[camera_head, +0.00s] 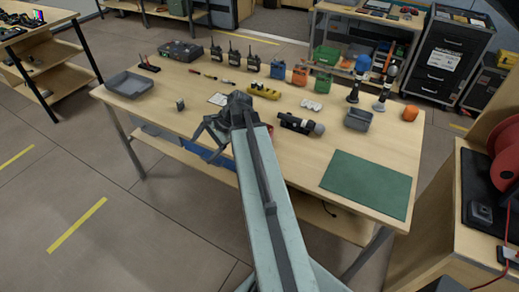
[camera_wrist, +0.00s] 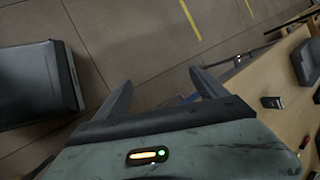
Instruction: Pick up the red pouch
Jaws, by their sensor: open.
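I cannot make out a clearly red pouch in either view. An orange, pouch-like item (camera_head: 299,75) stands at the back of the wooden table (camera_head: 330,137). A small rounded orange-red item (camera_head: 410,113) sits near the table's right end; I cannot tell whether it is a pouch. My gripper (camera_head: 200,142) is over the table's near left edge, well apart from both. In the wrist view, my gripper (camera_wrist: 160,82) has its fingers spread with nothing between them, and floor beyond.
Radios (camera_head: 234,56), a yellow item (camera_head: 263,91), a dark cylindrical device (camera_head: 300,123) and grey trays (camera_head: 130,83) (camera_head: 358,118) stand on the table. A green mat (camera_head: 367,183) lies front right. A red reel (camera_head: 506,165) is on the right-hand bench. Floor at left is clear.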

